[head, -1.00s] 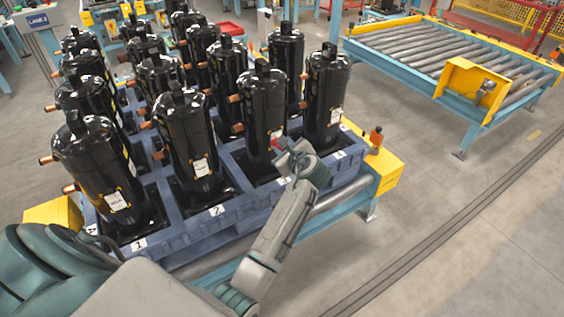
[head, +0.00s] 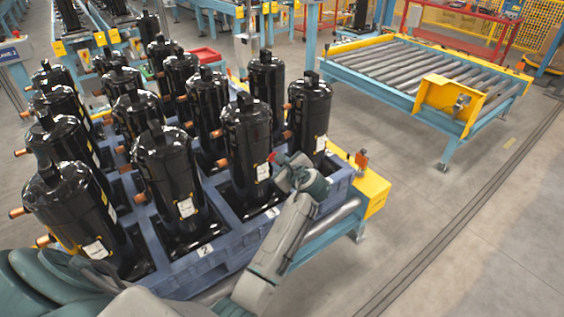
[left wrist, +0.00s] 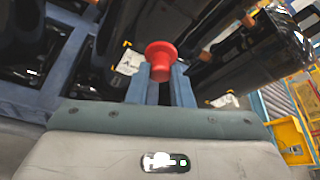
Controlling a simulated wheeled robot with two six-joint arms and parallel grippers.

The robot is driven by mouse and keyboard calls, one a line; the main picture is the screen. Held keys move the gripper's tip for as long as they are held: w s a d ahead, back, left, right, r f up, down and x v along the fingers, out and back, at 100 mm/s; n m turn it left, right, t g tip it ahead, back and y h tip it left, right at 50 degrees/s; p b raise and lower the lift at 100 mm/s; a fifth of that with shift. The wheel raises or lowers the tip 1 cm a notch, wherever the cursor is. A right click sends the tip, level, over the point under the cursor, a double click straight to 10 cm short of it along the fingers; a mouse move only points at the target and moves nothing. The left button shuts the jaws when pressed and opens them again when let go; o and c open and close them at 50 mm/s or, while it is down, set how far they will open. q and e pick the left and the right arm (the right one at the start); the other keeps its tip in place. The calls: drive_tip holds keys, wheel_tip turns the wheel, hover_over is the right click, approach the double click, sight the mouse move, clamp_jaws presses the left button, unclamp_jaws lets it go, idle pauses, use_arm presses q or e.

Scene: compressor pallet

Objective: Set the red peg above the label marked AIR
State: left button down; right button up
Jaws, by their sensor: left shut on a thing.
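My left gripper (head: 280,160) is shut on the red peg (left wrist: 160,56). It holds the peg in the air beside the lower part of a black compressor (head: 247,130) at the pallet's right front. In the left wrist view the peg's round flange sticks out beyond the fingertips (left wrist: 160,88). White stickers show on nearby compressors, one left of the peg (left wrist: 128,62) and one to its right (left wrist: 224,100). I cannot read AIR on any label. My right gripper is not in view.
The blue pallet (head: 218,258) holds several compressors with copper stubs, standing close together. Its front edge bears number labels, one reading 2 (head: 205,250). A yellow end block (head: 374,190) stands right of my gripper. A roller conveyor (head: 420,75) lies beyond clear floor.

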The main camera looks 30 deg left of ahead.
sight(273, 156)
use_arm(q)
drive_tip(key=a, duration=0.1)
drive_tip(key=w+a, duration=0.1)
drive_tip(key=a, duration=0.1)
drive_tip(key=shift+w+a+p, duration=0.15)
drive_tip(key=shift+p, duration=0.25)
drive_tip(key=shift+w+a, duration=0.2)
drive_tip(key=shift+a, duration=0.5)
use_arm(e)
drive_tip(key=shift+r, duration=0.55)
use_arm(q)
drive_tip(key=shift+w, duration=0.1)
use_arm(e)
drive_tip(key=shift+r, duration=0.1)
use_arm(q)
drive_tip(key=shift+p, duration=0.6)
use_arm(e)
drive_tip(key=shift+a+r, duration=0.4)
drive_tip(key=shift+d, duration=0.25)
